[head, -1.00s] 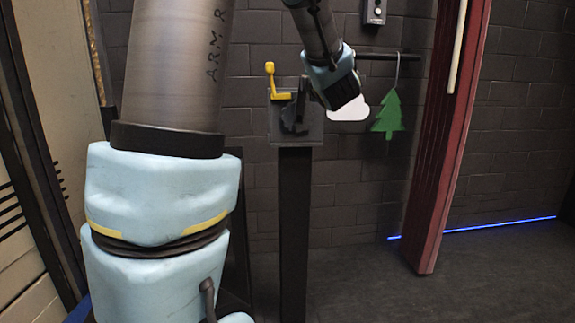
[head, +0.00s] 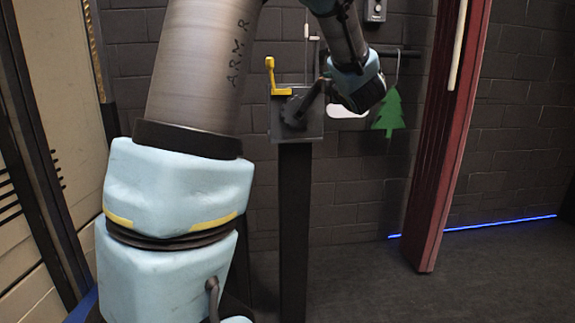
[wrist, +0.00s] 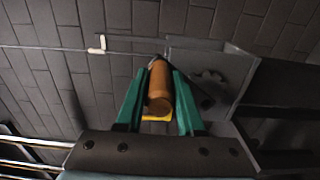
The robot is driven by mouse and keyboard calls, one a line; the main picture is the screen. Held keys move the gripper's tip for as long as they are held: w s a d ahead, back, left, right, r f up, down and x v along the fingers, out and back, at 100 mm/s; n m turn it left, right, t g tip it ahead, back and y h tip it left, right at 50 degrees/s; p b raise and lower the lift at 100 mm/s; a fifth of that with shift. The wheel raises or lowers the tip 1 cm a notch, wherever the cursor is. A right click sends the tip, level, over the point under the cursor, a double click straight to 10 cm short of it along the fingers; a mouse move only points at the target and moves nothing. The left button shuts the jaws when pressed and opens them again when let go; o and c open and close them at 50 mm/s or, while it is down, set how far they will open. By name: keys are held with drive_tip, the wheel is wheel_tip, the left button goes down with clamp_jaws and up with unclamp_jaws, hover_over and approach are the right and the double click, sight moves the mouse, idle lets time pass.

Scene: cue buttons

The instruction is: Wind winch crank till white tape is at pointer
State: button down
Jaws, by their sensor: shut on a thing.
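The winch (head: 311,127) is a grey box on a dark post. Its dark crank (head: 308,101) leans up and to the right, toward my gripper (head: 328,82). In the wrist view, the green fingers of my gripper (wrist: 160,84) are shut on the crank's orange-brown handle (wrist: 160,90). A thin line rises above the winch with a small white piece (head: 313,38) beside it. The white piece also shows in the wrist view (wrist: 99,44). I cannot tell whether it is the tape or the pointer. The hub is partly hidden by the crank.
A green tree shape (head: 389,114) and a white cloud shape (head: 347,111) hang to the right. A red post (head: 440,160) stands farther right. A dark brick wall is behind.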

drive_tip(key=d+f+b, duration=0.3)
drive_tip(key=f, duration=0.1)
drive_tip(key=shift+w+d, duration=0.1)
drive_tip(key=shift+d, duration=0.3)
drive_tip(key=shift+c, duration=2)
unclamp_jaws()
drive_tip(key=shift+a, duration=0.15)
drive_tip(key=s+d+b, duration=0.1)
drive_tip(key=s+b, duration=0.1)
drive_tip(key=s, duration=0.8)
